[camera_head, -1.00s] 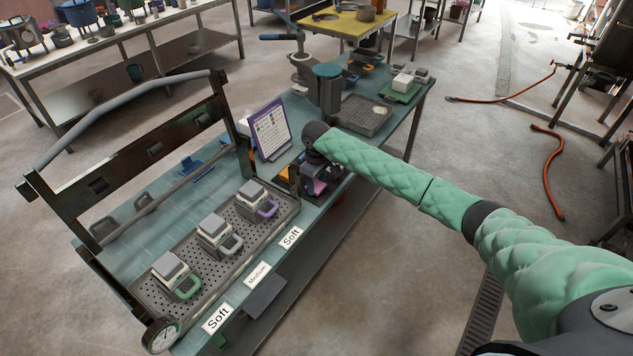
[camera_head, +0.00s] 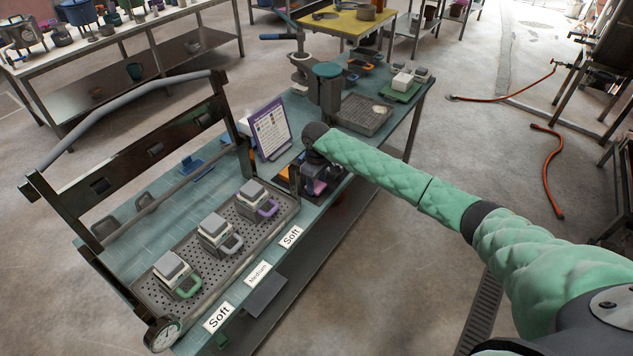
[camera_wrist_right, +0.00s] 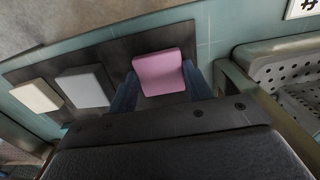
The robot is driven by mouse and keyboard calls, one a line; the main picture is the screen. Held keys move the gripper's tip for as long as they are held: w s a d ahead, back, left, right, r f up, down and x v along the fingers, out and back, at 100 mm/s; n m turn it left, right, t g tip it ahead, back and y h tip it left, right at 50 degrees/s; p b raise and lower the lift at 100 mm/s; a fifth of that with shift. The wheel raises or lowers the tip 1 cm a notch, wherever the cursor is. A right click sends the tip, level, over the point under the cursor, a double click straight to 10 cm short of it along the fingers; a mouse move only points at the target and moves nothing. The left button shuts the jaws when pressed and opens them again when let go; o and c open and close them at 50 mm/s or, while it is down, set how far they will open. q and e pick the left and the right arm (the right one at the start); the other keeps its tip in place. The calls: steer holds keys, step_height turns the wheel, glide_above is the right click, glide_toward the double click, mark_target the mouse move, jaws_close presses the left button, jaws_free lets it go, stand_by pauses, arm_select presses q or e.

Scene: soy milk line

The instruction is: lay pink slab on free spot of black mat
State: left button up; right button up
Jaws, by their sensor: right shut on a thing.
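The pink slab (camera_wrist_right: 160,70) sits between the two fingers of my right gripper (camera_wrist_right: 161,84), which is shut on it. In the head view my right gripper (camera_head: 317,174) is at the far end of the bench's long tray, partly hidden by my wrist. The black mat (camera_wrist_right: 118,48) lies beneath the slab in the wrist view. A grey slab (camera_wrist_right: 82,87) and a cream slab (camera_wrist_right: 36,96) lie on the mat to the left of the pink slab. I cannot tell whether the pink slab touches the mat. My left gripper is out of view.
A perforated tray (camera_head: 232,258) with several small moulds is at the near left of the gripper. An upright printed sign (camera_head: 270,130) stands close behind the gripper. A green press column (camera_head: 326,88) and another perforated tray (camera_head: 364,115) are farther along the bench.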

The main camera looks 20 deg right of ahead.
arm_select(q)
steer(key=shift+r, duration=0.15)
arm_select(e)
steer(key=shift+f, duration=0.4)
steer(key=o, duration=1)
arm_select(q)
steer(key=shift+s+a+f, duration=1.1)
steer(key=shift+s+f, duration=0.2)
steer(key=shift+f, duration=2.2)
arm_select(e)
steer(key=shift+r, duration=0.1)
steer(key=shift+r+b, duration=0.6)
steer(key=shift+r, duration=0.9)
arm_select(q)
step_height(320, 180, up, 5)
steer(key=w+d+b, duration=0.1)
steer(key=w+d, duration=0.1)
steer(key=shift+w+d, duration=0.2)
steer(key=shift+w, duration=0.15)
arm_select(e)
steer(key=shift+r, duration=2.3)
